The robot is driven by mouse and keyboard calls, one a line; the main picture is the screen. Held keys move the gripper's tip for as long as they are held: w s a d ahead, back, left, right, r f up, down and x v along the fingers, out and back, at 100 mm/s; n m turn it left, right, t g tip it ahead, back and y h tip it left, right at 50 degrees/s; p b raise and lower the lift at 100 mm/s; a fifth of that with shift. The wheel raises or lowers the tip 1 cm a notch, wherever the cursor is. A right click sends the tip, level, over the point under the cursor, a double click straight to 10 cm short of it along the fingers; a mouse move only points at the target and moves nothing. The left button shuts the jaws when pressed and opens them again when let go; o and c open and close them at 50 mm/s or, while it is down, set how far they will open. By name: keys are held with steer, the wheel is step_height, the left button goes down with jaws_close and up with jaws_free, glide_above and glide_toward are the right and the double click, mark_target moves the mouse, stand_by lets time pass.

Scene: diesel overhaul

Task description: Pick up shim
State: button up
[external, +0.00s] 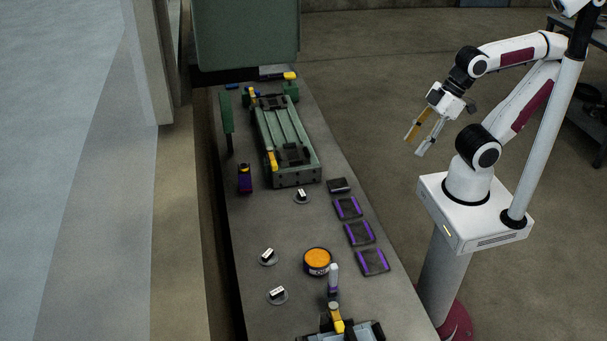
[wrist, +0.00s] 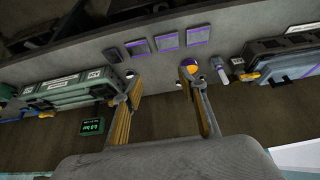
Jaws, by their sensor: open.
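I cannot tell for sure which thing is the shim.
A long green fixture (external: 288,143) with yellow clamps fills the far bench. An orange-topped tin (external: 317,261), a white-topped bottle (external: 333,279) and a yellow-handled device (external: 337,321) stand near the front.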

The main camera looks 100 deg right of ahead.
stand_by(0.4)
steer(key=w+d+f+n+g, duration=0.1)
steer(key=w+d+f+n, duration=0.4)
steer(key=w, duration=0.5)
steer(key=w+d+f+n+g+h, duration=0.1)
steer(key=w+d+f+n+g, duration=0.1)
steer(key=w+d+f+n, duration=0.3)
steer(key=w+d+f+n+g, duration=0.2)
steer(key=w+d+f+n, duration=0.4)
steer(key=w, duration=0.9)
step_height(320, 180, down, 4)
steer(key=shift+r+n+h, duration=0.15)
steer(key=shift+n+h, duration=0.15)
steer(key=shift+n, duration=0.2)
steer(key=shift+d+n, duration=0.1)
steer(key=shift+n, duration=0.9)
